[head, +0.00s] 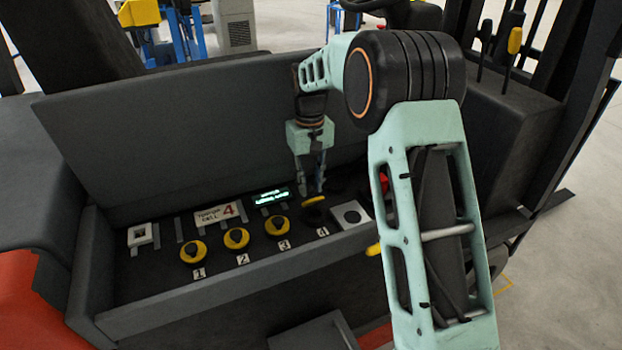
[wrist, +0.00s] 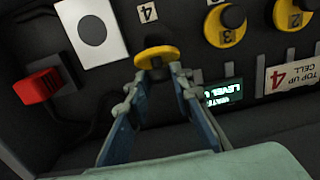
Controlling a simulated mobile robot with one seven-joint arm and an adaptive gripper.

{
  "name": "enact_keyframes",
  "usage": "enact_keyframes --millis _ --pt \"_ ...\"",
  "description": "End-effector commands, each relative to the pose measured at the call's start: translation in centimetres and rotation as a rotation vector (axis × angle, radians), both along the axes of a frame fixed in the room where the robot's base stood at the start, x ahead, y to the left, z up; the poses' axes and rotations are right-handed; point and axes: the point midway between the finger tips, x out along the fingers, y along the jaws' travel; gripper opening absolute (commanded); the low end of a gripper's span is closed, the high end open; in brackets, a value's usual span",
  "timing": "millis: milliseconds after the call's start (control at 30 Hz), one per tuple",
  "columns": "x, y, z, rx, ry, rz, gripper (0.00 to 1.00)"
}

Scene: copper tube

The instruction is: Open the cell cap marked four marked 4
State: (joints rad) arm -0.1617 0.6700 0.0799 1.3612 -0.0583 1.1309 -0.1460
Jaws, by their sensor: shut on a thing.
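The cap marked 4 has a yellow rim and a black knob. It is at the right end of the cap row in the head view (head: 314,199) and at upper centre in the wrist view (wrist: 158,54). Its rim looks tilted compared with the other caps, and a dark part shows on its far side. My gripper (head: 319,186) comes down on it from above.
Yellow caps 1 (head: 193,252), 2 (head: 236,238) and 3 (head: 277,225) sit flat to the left. A display (head: 271,196) and a "TOP UP CELL 4" sign (head: 218,214) stand behind them. A white plate with a dark disc (head: 351,215) and a red connector (wrist: 42,85) are close by. Tray walls surround everything.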

Motion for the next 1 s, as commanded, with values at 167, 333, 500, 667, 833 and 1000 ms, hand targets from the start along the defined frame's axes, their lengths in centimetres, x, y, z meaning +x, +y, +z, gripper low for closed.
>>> enact_keyframes --millis 167,333,500,667,833,1000 --pt "0.2 0.0 0.2 0.002 -0.007 0.000 0.00" --pt "0.2 0.0 0.1 0.001 -0.006 0.000 0.33" --pt "0.1 0.0 0.1 0.002 -0.004 0.000 0.38" --pt "0.0 0.0 0.1 0.001 -0.003 0.000 0.38" --pt "0.1 0.0 1.7 0.001 -0.005 0.000 0.38" --pt "0.2 0.1 5.2 0.002 -0.008 0.000 0.38"
